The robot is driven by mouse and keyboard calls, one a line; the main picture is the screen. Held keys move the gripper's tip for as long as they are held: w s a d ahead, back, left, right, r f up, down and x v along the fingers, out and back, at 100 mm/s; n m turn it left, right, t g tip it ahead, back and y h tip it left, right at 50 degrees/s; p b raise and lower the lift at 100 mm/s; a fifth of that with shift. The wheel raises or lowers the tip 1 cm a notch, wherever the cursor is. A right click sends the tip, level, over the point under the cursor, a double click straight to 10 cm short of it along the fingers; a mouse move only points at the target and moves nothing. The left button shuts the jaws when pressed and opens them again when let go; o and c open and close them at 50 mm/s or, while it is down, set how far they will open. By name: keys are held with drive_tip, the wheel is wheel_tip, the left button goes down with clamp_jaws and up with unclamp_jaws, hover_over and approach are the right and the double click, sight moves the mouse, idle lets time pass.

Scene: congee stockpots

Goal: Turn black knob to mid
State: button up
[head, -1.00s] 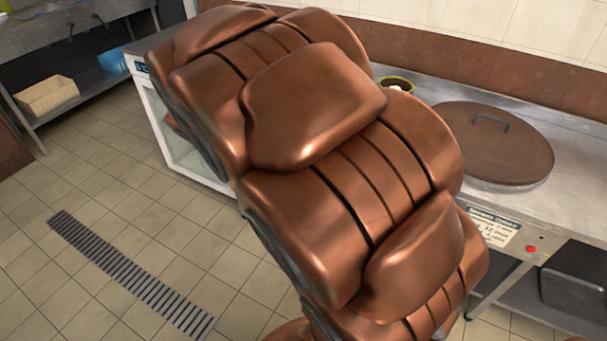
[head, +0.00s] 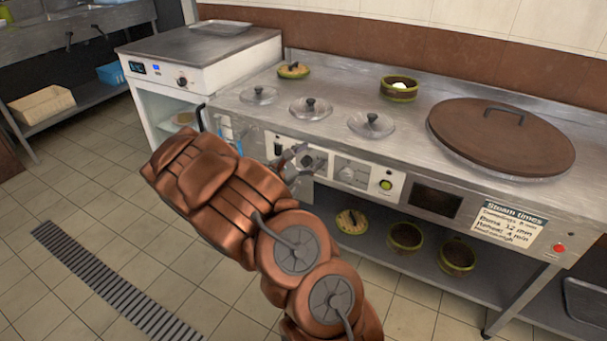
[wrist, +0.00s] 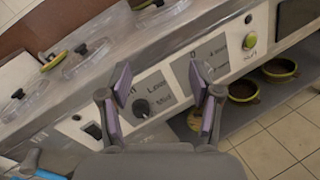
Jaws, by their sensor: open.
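A black knob (wrist: 141,108) sits on a grey label plate on the counter's front panel. In the wrist view it lies between my gripper's fingers, closer to the left one. Small print beside it is hard to read, and its pointer direction is unclear. My gripper (wrist: 160,78) is open and empty, with purple-padded fingers apart on both sides of that plate. I see no contact with the knob. In the head view my gripper (head: 290,160) is at the front panel, partly covering that area. A second knob (head: 347,174) sits on the plate to the right.
A green button (head: 386,185) is right of the plates. Several lidded pots are set in the steel counter (head: 250,110), with a large brown lid (head: 500,135) at right. Bowls (head: 405,236) stand on the shelf below. A white appliance (head: 200,75) with its own dark knob stands left.

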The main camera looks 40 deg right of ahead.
sight(305, 163)
drive_tip(key=w+f+n+t+b, duration=0.2)
drive_tip(key=w+f+n+t, duration=0.4)
drive_tip(key=f, duration=0.5)
drive_tip(key=shift+m+g, duration=0.4)
drive_tip(key=shift+g, duration=0.4)
drive_tip(key=shift+w+f+b+x, duration=0.1)
drive_tip(key=shift+w+b+x, duration=0.15)
drive_tip(key=shift+x, duration=1)
drive_tip(key=shift+w+f+b+x, duration=0.1)
drive_tip(key=shift+w+x, duration=0.2)
drive_tip(key=shift+x, duration=0.9)
drive_tip(key=shift+w+f+b+x, duration=0.1)
drive_tip(key=shift+w+b+x, duration=0.15)
drive_tip(key=shift+x, duration=1)
drive_tip(key=shift+a, duration=0.2)
drive_tip(key=shift+c, duration=0.3)
drive_tip(key=c, duration=1.1)
